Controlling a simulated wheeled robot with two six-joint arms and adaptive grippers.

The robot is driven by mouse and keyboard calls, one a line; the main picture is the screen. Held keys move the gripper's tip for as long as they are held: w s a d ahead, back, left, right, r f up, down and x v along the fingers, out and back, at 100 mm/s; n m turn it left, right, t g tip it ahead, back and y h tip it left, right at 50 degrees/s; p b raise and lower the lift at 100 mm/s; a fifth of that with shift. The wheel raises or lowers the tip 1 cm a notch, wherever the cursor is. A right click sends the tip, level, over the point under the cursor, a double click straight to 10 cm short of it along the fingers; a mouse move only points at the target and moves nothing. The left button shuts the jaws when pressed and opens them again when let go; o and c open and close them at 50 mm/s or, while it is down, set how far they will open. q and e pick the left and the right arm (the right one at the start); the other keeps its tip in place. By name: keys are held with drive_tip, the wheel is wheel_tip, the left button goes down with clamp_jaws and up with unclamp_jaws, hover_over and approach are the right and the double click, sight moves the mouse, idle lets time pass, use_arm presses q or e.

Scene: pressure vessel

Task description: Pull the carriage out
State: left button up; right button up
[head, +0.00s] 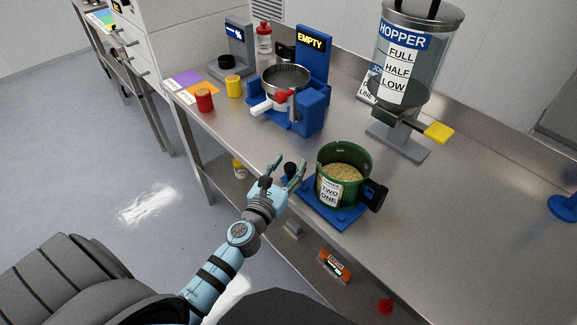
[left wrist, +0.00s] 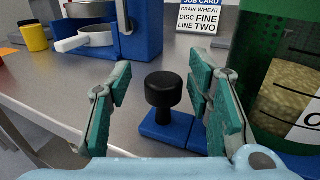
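A blue base plate (head: 336,216) with an upright black knob (head: 290,169) lies near the bench's front edge; it may be the carriage, but nothing labels it so. In the left wrist view the knob (left wrist: 163,90) stands on a blue tab (left wrist: 172,130). A green pot (head: 343,163) of grain, labelled TWO ONE, stands on the plate. My left gripper (head: 288,166) is open at the knob. In the wrist view the knob shows between the spread teal fingers (left wrist: 163,100), with gaps on both sides. My right gripper is out of view.
A blue machine (head: 311,75) with an EMPTY display holds a steel pan (head: 285,82) with a white handle. Red (head: 205,100) and yellow (head: 234,86) jars stand left of it. A hopper (head: 414,70) stands behind. The bench's right side is mostly clear.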

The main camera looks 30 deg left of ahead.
use_arm(q)
drive_tip(key=s+d, duration=0.1)
drive_tip(key=s, duration=1.1)
